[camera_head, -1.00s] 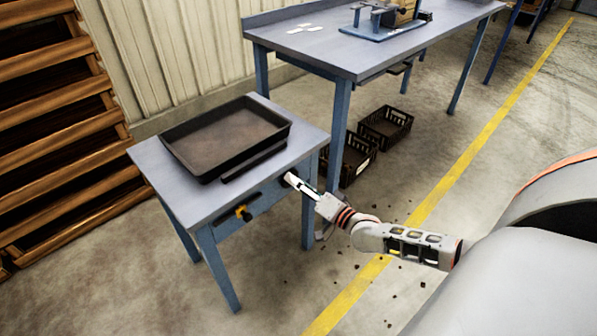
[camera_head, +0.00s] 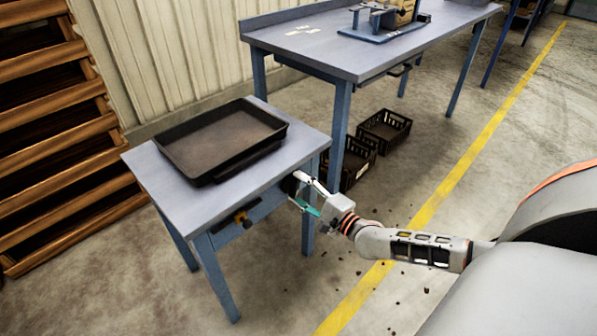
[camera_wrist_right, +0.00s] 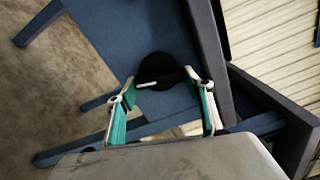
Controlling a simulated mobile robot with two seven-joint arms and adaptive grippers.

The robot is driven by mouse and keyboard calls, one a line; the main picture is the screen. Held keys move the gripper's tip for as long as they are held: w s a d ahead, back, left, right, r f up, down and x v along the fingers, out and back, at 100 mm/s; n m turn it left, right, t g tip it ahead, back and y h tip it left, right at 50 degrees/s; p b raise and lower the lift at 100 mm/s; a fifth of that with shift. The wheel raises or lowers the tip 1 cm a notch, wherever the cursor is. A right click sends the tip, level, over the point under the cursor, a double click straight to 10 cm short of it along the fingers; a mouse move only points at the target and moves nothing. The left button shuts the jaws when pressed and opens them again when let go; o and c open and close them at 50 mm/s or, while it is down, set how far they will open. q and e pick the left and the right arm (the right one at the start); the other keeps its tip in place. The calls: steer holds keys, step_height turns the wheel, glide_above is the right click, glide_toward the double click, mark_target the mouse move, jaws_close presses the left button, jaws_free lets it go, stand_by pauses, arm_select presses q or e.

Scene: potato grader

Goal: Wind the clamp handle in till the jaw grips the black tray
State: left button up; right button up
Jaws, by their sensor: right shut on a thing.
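The black tray (camera_head: 222,140) lies on the small blue-grey table (camera_head: 150,168). The dark jaw bar (camera_head: 262,153) lies along the tray's near side, with no clear gap between them; I cannot tell whether it presses on the tray. The dark round clamp handle (camera_wrist_right: 168,70) is on the table's side, with a small pale bar in front of it in the right wrist view. My right gripper (camera_head: 300,190) is at the handle and shut on it; its teal-padded fingers (camera_wrist_right: 165,92) stand either side of the handle's dark disc. My left gripper is not in view.
Wooden slatted stacks (camera_head: 60,120) are at the left. Open floor with a yellow line lies to the right.

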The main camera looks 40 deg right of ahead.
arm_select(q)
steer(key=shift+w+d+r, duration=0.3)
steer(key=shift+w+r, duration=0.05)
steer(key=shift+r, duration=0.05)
arm_select(e)
steer(key=shift+f+m, duration=0.1)
steer(key=shift+m, duration=1)
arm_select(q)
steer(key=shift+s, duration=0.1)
arm_select(e)
steer(key=o, duration=1.1)
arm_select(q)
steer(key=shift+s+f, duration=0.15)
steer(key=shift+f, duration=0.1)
arm_select(e)
steer(key=s, duration=1.2)
steer(key=shift+d, duration=0.45)
